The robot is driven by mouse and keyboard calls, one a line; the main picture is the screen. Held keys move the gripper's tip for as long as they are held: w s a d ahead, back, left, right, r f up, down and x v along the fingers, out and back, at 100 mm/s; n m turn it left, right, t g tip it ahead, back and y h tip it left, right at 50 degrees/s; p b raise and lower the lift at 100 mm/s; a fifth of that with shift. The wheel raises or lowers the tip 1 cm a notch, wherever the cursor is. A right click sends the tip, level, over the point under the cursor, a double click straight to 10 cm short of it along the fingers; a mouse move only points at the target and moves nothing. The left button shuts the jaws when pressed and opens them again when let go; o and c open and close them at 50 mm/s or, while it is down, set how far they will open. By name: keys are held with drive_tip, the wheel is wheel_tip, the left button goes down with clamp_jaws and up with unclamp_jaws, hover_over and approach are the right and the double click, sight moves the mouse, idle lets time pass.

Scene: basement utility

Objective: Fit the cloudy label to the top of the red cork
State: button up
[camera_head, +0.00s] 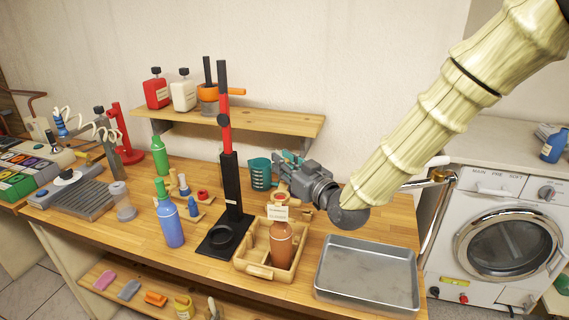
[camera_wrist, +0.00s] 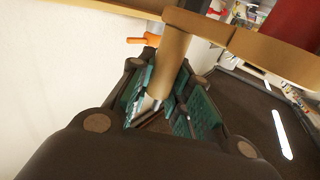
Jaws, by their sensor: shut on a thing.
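My gripper (camera_head: 289,168) is shut on the tan wooden handle of a ring-shaped label (camera_wrist: 172,62). In the head view the label's pale plate (camera_head: 278,213), with small dark print, shows in front of an orange-brown bottle's neck. A red cork (camera_head: 281,196) shows inside or just behind the wooden ring, at the top of the bottle (camera_head: 281,246). In the wrist view a large red surface (camera_wrist: 296,22) lies close beside the ring. I cannot tell whether the ring rests on the cork or hangs above it. The bottle stands upright in a wooden tray (camera_head: 257,270).
A black-and-red stand (camera_head: 233,180) rises left of the tray. An empty metal pan (camera_head: 368,272) lies to the right. A shelf (camera_head: 250,121) is behind.

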drive_tip(key=shift+f+b, duration=2.1)
drive_tip(key=shift+f, duration=0.6)
drive_tip(key=o, duration=1)
